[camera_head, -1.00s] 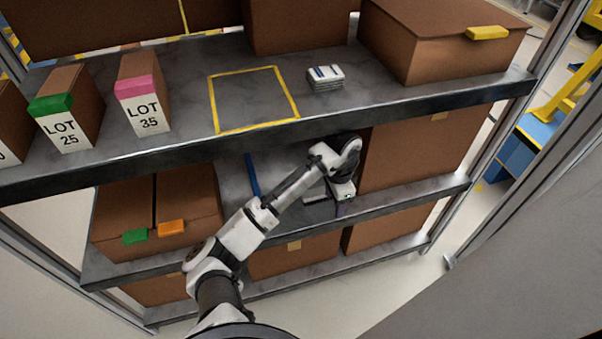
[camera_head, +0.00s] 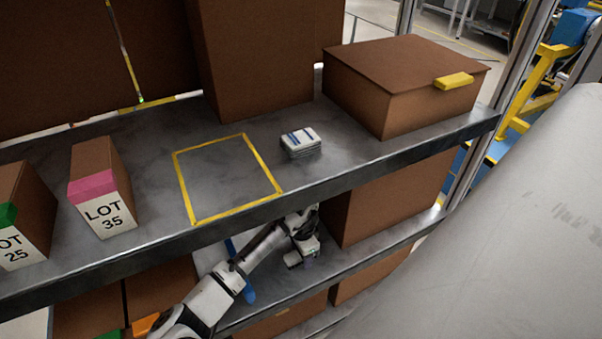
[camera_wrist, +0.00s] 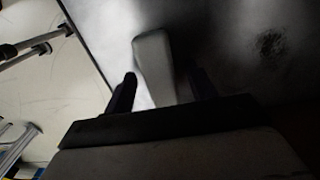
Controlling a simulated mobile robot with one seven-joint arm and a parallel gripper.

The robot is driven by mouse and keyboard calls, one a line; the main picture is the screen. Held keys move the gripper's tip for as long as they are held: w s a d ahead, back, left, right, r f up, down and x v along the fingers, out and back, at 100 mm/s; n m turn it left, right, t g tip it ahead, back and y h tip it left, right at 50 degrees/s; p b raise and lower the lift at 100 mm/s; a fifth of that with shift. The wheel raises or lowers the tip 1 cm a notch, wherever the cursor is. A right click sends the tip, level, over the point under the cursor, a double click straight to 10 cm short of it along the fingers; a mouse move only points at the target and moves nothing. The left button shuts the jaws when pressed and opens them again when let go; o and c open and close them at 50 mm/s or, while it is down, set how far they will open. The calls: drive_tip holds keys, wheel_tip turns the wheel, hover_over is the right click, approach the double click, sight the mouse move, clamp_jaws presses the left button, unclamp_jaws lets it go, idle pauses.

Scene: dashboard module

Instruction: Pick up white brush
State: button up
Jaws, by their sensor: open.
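In the wrist view, a pale grey-white blunt-ended piece (camera_wrist: 154,62), apparently the white brush, lies on the dark shelf surface. It extends between the two dark fingers of my gripper (camera_wrist: 166,84). The fingers are apart, one on each side of it; I cannot tell whether either touches it. In the head view, my gripper (camera_head: 303,257) is low over the lower shelf, below the upper shelf's front edge. The brush cannot be made out clearly there.
The upper shelf (camera_head: 330,172) overhangs my arm. A brown box (camera_head: 385,195) stands right of my gripper. A blue strip (camera_head: 246,285) lies left of it, partly behind my arm. The shelf edge and pale floor (camera_wrist: 40,90) show left in the wrist view.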

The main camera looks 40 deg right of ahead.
drive_tip(key=shift+f, duration=0.55)
drive_tip(key=shift+c, duration=0.2)
drive_tip(key=c, duration=1)
drive_tip(key=shift+r, duration=0.15)
drive_tip(key=shift+c, duration=0.2)
drive_tip(key=shift+r, duration=0.5)
wheel_tip(320, 180, up, 2)
drive_tip(key=shift+r+b, duration=0.1)
drive_tip(key=shift+b, duration=0.3)
drive_tip(key=w+a+b, duration=0.1)
drive_tip(key=w+a, duration=0.1)
drive_tip(key=w, duration=0.3)
drive_tip(key=w+a+b, duration=0.1)
drive_tip(key=w+b, duration=0.1)
drive_tip(key=w, duration=0.4)
drive_tip(key=w+a+b, duration=0.1)
drive_tip(key=w+a, duration=0.1)
drive_tip(key=w, duration=0.4)
drive_tip(key=shift+w+a, duration=0.1)
drive_tip(key=shift+a, duration=0.2)
